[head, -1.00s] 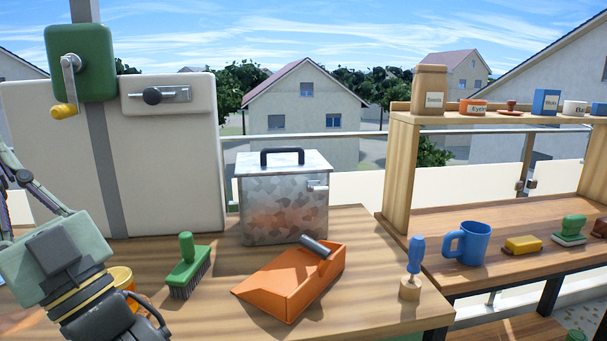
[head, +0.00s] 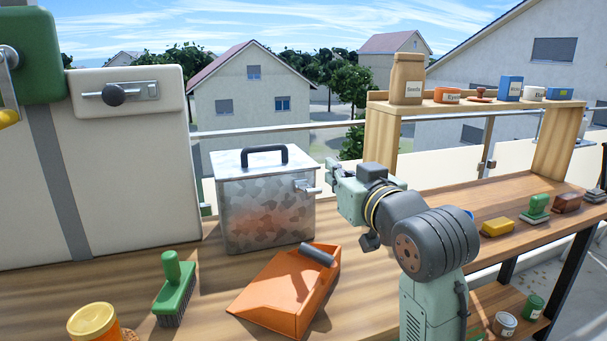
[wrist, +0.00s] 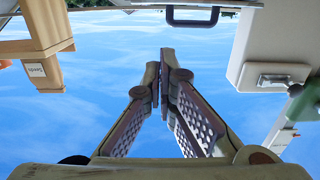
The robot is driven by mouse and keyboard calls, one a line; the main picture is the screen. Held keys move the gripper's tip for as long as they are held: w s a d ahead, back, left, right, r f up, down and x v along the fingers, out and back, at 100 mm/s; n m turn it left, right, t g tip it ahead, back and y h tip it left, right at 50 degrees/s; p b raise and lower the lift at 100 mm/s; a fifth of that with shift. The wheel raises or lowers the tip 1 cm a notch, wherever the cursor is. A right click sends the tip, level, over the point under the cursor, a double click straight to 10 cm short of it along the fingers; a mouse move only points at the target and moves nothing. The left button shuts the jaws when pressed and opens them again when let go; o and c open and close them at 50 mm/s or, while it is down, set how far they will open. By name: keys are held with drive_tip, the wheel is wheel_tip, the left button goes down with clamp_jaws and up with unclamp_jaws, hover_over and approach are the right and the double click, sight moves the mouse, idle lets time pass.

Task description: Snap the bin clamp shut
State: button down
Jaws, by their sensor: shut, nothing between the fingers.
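The metal bin (head: 265,213) stands on the wooden bench with its lid on. The lid has a black handle (head: 264,153), which also shows upside down at the top of the wrist view (wrist: 192,22). The bin clamp (head: 308,187) is a small metal lever at the upper right of the bin, sticking out sideways. My gripper (head: 331,168) is just right of the bin, near the clamp's height and apparently apart from it. In the wrist view its fingers (wrist: 165,62) are shut and empty. The clamp cannot be made out there.
An orange dustpan (head: 285,290) and a green brush (head: 174,288) lie in front of the bin. A yellow-lidded jar (head: 94,322) is at front left. A white box (head: 130,150) stands left of the bin. A wooden shelf (head: 480,108) stands behind my arm.

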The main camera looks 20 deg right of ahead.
drive_tip(key=w+p, duration=0.3)
drive_tip(key=w, duration=0.7)
drive_tip(key=shift+f, duration=0.1)
drive_tip(key=f, duration=0.1)
drive_tip(key=s+f, duration=0.1)
drive_tip(key=f, duration=0.2)
drive_tip(key=shift+s+p, duration=0.35)
drive_tip(key=f+b, duration=0.1)
drive_tip(key=s+f+b, duration=0.1)
drive_tip(key=f+b, duration=0.1)
drive_tip(key=f, duration=0.1)
drive_tip(key=shift+s, duration=0.25)
